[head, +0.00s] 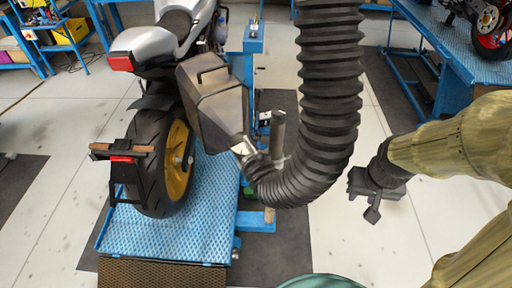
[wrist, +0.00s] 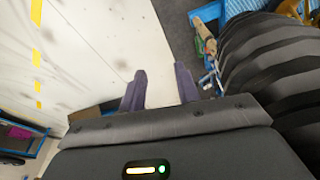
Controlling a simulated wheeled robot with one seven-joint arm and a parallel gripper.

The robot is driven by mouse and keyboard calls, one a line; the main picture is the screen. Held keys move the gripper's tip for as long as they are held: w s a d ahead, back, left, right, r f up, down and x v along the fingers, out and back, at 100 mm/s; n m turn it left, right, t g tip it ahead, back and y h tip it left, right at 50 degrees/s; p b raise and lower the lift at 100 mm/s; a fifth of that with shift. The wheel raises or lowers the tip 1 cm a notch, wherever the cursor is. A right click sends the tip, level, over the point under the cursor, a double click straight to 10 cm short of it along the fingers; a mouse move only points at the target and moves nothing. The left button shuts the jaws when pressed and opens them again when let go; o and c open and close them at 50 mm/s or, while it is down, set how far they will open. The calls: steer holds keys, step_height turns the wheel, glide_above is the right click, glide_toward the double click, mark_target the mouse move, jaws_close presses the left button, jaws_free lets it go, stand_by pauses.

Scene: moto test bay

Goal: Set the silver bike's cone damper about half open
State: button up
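The silver bike (head: 195,22) stands on a blue lift platform, its rear wheel and angular grey exhaust box (head: 213,100) facing me. A metallic cone (head: 243,147) sits at the box's lower end, joined to a thick black ribbed hose (head: 330,90). An upright grey cylindrical handle (head: 278,135) stands by that joint; I cannot tell if it is the damper lever or its angle. My gripper (head: 366,206) is to the right of the hose, apart from it. In the wrist view its two fingers (wrist: 160,72) are spread with nothing between them.
The hose hangs between my arm and the bike; it also fills the right of the wrist view (wrist: 270,70). The blue platform (head: 190,235) lies under the bike. Another blue lift (head: 455,45) stands at upper right. Pale floor is clear around my gripper.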

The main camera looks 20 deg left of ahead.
steer(key=w+a+r+n, duration=0.2)
steer(key=w+a, duration=0.5)
steer(key=w, duration=0.2)
step_height(320, 180, up, 4)
steer(key=n+g, duration=0.2)
steer(key=n, duration=0.4)
glide_above(256, 151)
steer(key=shift+s+f+b, duration=0.2)
steer(key=shift+b, duration=0.25)
steer(key=shift+a, duration=0.1)
step_height(256, 151, down, 18)
steer(key=p, duration=0.4)
steer(key=shift+w+r, duration=0.1)
steer(key=shift+r, duration=0.15)
jaws_close()
